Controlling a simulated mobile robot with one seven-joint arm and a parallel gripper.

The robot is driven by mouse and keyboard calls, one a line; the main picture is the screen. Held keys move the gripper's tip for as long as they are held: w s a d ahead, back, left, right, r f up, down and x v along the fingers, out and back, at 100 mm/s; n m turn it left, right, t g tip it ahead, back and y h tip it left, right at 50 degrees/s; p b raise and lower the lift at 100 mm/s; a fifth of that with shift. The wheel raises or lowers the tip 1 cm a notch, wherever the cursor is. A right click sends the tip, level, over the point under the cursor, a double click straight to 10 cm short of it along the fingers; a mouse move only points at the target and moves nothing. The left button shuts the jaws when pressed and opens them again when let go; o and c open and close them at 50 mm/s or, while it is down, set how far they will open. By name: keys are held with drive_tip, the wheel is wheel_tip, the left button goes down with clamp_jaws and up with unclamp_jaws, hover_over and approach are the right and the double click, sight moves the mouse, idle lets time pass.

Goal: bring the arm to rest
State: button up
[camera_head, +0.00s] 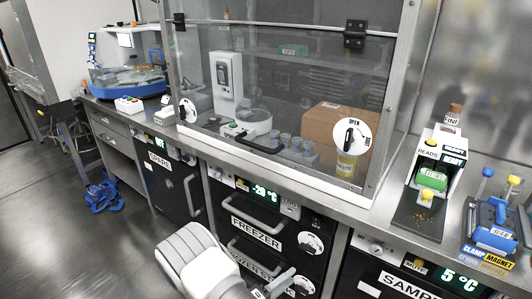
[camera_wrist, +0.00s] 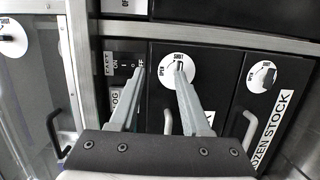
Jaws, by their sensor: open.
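My gripper (camera_wrist: 159,72) shows in the wrist view with its two grey fingers apart and nothing between them. Behind the fingers are black cabinet fronts with a round white dial (camera_wrist: 176,72) close to the right fingertip in the picture. I cannot tell whether they touch. In the head view my pale arm rises at the bottom centre, in front of the freezer drawers (camera_head: 262,222); the gripper's fingertips are not clear there.
A steel counter (camera_head: 330,190) runs above the cabinets. A glass-fronted hood (camera_head: 290,90) stands on it. A bead dispenser (camera_head: 436,165) and a clamp magnet (camera_head: 495,232) stand at right. Blue straps (camera_head: 104,196) lie on the floor. The floor at left (camera_head: 50,240) is otherwise mostly clear.

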drive_tip(key=s+d+r+m+g+y, duration=0.2)
drive_tip(key=s+d+r+m+g, duration=0.15)
drive_tip(key=r, duration=0.55)
drive_tip(key=s+d+r+m+g+y, duration=0.2)
drive_tip(key=s+d+r+g, duration=0.15)
drive_tip(key=r, duration=0.55)
drive_tip(key=s+d+r+m+g+y, duration=0.3)
drive_tip(key=s+r+g, duration=0.15)
drive_tip(key=r, duration=0.45)
drive_tip(key=s+a+r+t+y, duration=0.2)
drive_tip(key=s+r+t+y, duration=0.4)
drive_tip(key=s+r, duration=0.4)
wheel_tip(320, 180, up, 18)
drive_tip(key=w+p, duration=0.1)
drive_tip(key=p, duration=1.6)
drive_tip(key=shift+r+p, duration=0.15)
drive_tip(key=shift+p, duration=0.15)
drive_tip(key=shift+a+n, duration=0.1)
drive_tip(key=shift+n, duration=0.15)
